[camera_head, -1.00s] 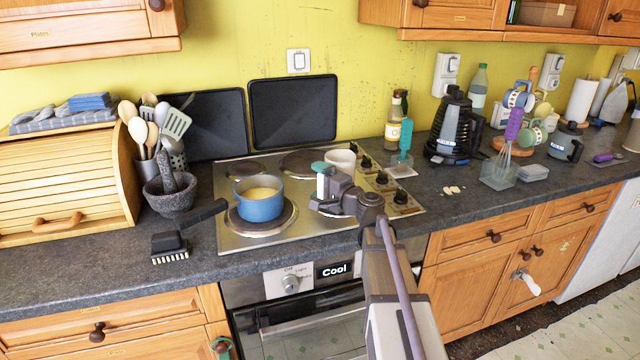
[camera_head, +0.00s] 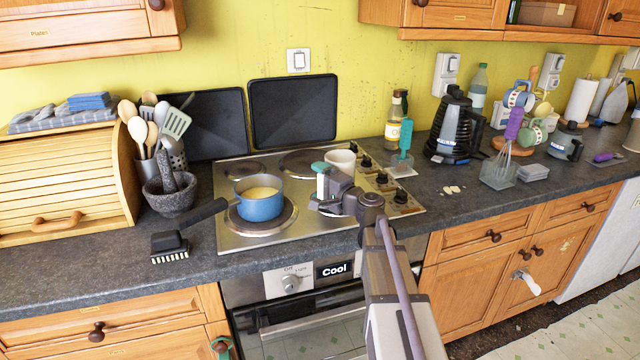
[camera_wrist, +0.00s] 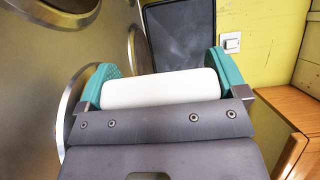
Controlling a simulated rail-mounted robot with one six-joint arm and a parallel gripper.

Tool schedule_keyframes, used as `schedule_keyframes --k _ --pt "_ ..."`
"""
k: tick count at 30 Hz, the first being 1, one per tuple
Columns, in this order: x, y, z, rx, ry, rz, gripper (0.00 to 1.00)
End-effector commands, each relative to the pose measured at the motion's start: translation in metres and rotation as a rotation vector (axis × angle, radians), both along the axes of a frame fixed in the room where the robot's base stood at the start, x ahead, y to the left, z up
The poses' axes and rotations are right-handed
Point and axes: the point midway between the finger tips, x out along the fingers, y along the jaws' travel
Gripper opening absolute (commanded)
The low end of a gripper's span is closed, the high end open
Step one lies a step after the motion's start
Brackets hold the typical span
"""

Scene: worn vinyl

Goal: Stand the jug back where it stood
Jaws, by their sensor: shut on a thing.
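The white jug (camera_head: 341,159) shows its rounded upper part just behind my gripper, over the right side of the hob. My gripper (camera_head: 322,184) comes in from the front right, and its dark body hides the jug's lower part. In the wrist view the two teal fingertips (camera_wrist: 160,88) are closed on the sides of a smooth white part (camera_wrist: 160,87), seemingly the jug's. I cannot tell whether the jug's base touches the hob (camera_head: 238,244). It looks roughly upright.
A blue saucepan (camera_head: 261,204) with yellow contents sits on the front left ring, its dark handle pointing left. Hob knobs (camera_head: 404,198) lie to the right. Two black panels (camera_head: 293,110) lean on the wall. A mortar (camera_head: 172,194) and brush (camera_head: 169,246) stand left.

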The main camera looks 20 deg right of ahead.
Motion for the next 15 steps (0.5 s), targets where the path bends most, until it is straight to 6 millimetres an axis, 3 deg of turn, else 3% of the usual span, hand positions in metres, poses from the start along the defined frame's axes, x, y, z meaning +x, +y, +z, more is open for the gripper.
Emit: schedule_keyframes --k 15 --pt "0.0000 0.0000 -0.0069 0.000 0.000 0.000 0.54"
